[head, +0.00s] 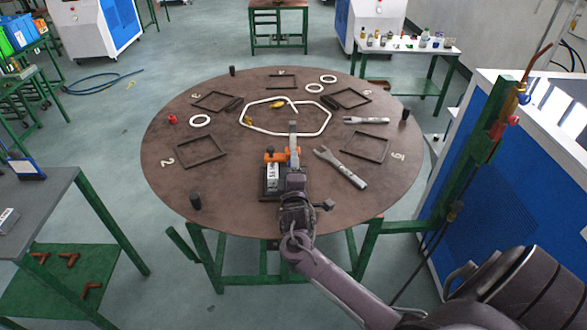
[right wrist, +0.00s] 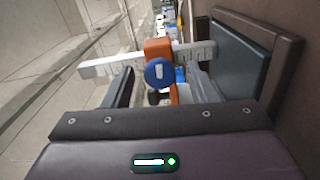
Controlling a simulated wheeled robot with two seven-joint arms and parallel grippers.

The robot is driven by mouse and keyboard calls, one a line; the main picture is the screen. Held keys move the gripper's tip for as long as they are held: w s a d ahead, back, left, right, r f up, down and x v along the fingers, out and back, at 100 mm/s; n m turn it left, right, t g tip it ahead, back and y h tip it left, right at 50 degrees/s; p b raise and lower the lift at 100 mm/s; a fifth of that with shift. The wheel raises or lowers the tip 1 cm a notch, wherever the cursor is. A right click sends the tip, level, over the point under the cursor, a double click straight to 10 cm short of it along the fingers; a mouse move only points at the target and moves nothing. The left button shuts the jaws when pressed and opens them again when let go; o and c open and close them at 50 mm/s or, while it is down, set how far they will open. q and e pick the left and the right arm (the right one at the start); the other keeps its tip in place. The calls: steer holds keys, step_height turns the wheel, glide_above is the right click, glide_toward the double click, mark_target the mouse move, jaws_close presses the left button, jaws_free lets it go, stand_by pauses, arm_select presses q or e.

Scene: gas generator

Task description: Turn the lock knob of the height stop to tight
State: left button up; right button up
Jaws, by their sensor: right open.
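The height stop stands near the front middle of the round table, with a dark base (head: 265,194), a pale ruled bar (right wrist: 110,66) and an orange slider (head: 283,155). In the right wrist view the orange slider (right wrist: 158,47) sits on the bar and its round blue lock knob (right wrist: 160,72) faces the camera. My right gripper (head: 291,183) is at the height stop and hides part of it in the head view. Its fingers (right wrist: 160,92) are open, one on each side of the knob in the picture; no contact shows. My left gripper is not in view.
The round brown table (head: 235,110) carries several dark square frames, white rings and a white hexagonal tube (head: 258,131). A grey fork-ended wrench (head: 340,168) lies close to the right of my gripper. A green post (head: 470,150) with a blue panel stands at the right.

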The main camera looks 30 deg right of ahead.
steer(key=shift+s+a+f, duration=0.15)
steer(key=shift+s+a, duration=0.1)
steer(key=shift+s, duration=0.1)
steer(key=b+v, duration=0.2)
steer(key=v, duration=0.5)
